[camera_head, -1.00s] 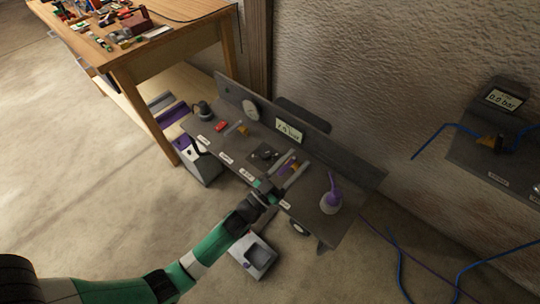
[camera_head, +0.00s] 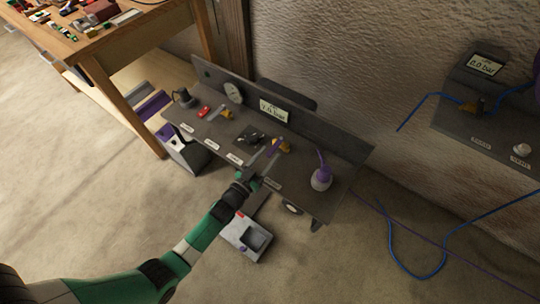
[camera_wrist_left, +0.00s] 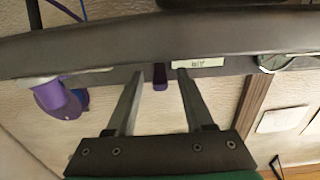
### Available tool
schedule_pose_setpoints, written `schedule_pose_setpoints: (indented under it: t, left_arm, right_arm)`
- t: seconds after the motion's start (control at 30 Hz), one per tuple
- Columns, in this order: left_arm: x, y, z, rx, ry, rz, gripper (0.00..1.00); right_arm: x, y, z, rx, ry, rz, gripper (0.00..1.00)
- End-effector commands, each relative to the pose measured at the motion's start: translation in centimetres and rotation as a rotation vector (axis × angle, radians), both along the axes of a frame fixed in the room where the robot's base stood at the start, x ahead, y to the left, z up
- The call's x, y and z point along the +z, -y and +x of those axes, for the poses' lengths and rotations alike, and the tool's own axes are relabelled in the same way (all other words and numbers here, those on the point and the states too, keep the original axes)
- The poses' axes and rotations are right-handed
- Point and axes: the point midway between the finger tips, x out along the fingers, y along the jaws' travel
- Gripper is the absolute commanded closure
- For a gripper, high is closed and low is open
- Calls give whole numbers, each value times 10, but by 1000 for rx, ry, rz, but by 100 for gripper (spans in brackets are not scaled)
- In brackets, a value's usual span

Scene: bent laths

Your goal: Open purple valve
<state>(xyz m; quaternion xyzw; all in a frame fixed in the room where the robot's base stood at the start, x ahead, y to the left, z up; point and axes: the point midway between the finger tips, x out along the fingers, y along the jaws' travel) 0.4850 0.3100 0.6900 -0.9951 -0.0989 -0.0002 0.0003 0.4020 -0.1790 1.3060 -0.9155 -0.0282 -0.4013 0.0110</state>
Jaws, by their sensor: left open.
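The purple valve handle (camera_head: 274,147) is on the dark bench panel, with a brass-coloured body (camera_head: 284,145) at its upper right end. My left gripper (camera_head: 263,166) is open, just below and left of the handle in the head view. In the left wrist view the handle (camera_wrist_left: 160,76) shows between the tips of the two open fingers (camera_wrist_left: 160,72). I cannot tell whether either finger touches it. The exact angle of the handle to its pipe is hard to tell. My right gripper is not in view.
The dark bench (camera_head: 345,180) carries a gauge (camera_head: 233,92), a bar display (camera_head: 273,111), a red item (camera_head: 204,111) and a purple-topped fitting (camera_head: 321,178). A white box (camera_head: 246,238) stands below. A wooden workbench (camera_head: 110,48) is behind left; blue hose (camera_head: 391,240) lies right.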

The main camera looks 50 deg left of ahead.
Motion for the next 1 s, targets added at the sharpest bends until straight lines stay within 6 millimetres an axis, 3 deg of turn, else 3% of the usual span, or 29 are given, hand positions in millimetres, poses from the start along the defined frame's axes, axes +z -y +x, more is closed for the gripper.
schedule_pose_setpoints:
  t: [0.13, 0.4, 0.7, 1.0]
  left_arm:
    - [0, -3, 14, 0, 1, 0, 48]
    - [0, -3, 16, 0, -1, -1, 48]
    - [1, -3, 16, 0, 0, 0, 100]
    - [1, -3, 16, 0, 0, 0, 100]
  right_arm:
    - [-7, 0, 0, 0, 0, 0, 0]
    - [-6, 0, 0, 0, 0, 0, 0]
    - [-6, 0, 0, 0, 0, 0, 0]
    - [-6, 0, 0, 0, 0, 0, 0]
